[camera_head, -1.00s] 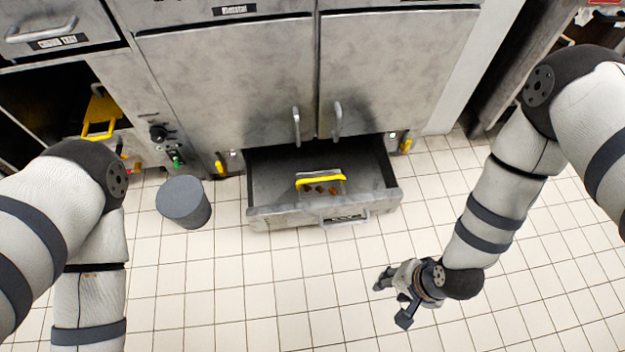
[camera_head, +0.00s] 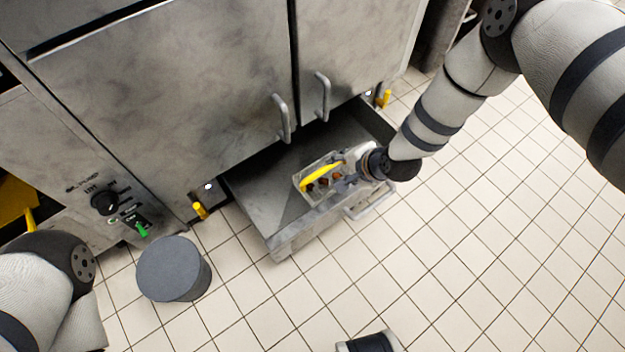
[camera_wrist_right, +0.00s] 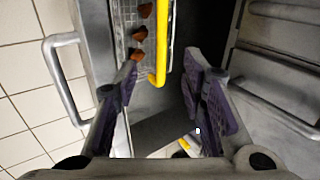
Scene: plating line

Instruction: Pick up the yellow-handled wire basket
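The wire basket (camera_head: 311,187) with its yellow handle (camera_head: 320,176) sits in the open drawer in the head view, with several small brown pieces inside. My right gripper (camera_head: 343,172) is at the basket's right end, close to the handle. In the right wrist view the basket (camera_wrist_right: 126,42) and yellow handle (camera_wrist_right: 160,50) lie just ahead. The two fingers of the right gripper (camera_wrist_right: 160,80) stand apart, with the near end of the handle between their tips; nothing is clasped.
The open drawer (camera_head: 285,240) extends under the steel cabinet doors with vertical handles (camera_head: 283,118). A grey cylinder (camera_head: 172,268) stands on the floor left of it. A control panel with a knob (camera_head: 104,203) is at left.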

